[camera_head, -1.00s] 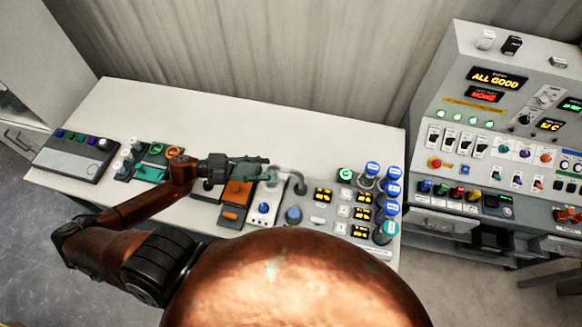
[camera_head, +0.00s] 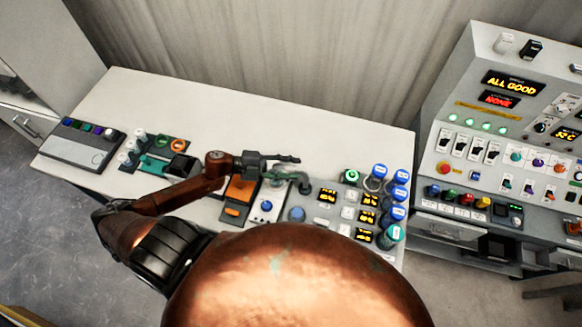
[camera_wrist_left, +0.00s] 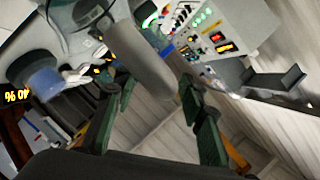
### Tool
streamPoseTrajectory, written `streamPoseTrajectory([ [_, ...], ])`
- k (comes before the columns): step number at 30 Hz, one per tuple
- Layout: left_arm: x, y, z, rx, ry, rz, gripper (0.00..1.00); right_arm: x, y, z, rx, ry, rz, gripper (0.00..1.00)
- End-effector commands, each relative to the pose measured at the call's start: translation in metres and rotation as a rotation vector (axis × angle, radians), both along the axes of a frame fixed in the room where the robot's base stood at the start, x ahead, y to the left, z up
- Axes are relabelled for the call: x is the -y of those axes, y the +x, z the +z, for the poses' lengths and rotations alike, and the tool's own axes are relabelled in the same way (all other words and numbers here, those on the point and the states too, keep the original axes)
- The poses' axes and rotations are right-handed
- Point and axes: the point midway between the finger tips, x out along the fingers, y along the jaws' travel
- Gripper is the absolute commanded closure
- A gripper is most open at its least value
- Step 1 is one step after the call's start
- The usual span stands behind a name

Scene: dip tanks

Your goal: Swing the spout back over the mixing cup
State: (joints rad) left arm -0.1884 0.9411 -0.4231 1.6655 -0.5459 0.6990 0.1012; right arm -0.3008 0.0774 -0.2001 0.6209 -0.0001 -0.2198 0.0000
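The grey curved spout (camera_head: 291,176) stands on the bench panel. In the left wrist view a thick grey tube (camera_wrist_left: 142,60), seemingly the spout, crosses close beyond and between my fingertips. My left gripper (camera_head: 297,158) is just behind the spout in the head view. In the left wrist view its green fingers (camera_wrist_left: 156,85) are spread apart, with no grip on the tube visible. A round blue-topped part (camera_head: 297,214) sits in front of the spout; I cannot tell whether it is the mixing cup. My right gripper is not in view.
Several blue-capped bottles (camera_head: 397,194) and amber displays (camera_head: 366,217) stand right of the spout. An orange panel (camera_head: 236,210) and a blue-knob panel (camera_head: 266,206) lie left of it. The back of the white bench (camera_head: 330,130) is clear. A control console (camera_head: 490,130) stands at right.

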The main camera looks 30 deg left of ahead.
Motion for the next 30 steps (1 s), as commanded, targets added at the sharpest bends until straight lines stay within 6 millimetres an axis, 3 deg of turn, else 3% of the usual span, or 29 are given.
streamPoseTrajectory([
  [7, -0.0002, -0.0001, -0.0005, 0.0, 0.0, 0.001, 0.63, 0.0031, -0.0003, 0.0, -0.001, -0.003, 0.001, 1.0],
  [23, -0.0008, 0.0009, 0.0016, 0.003, -0.002, 0.003, 1.0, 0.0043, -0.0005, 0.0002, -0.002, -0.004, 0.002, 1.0],
  [30, -0.0009, 0.0018, 0.0029, 0.005, -0.002, 0.003, 1.0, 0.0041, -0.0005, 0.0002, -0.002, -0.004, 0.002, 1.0],
])
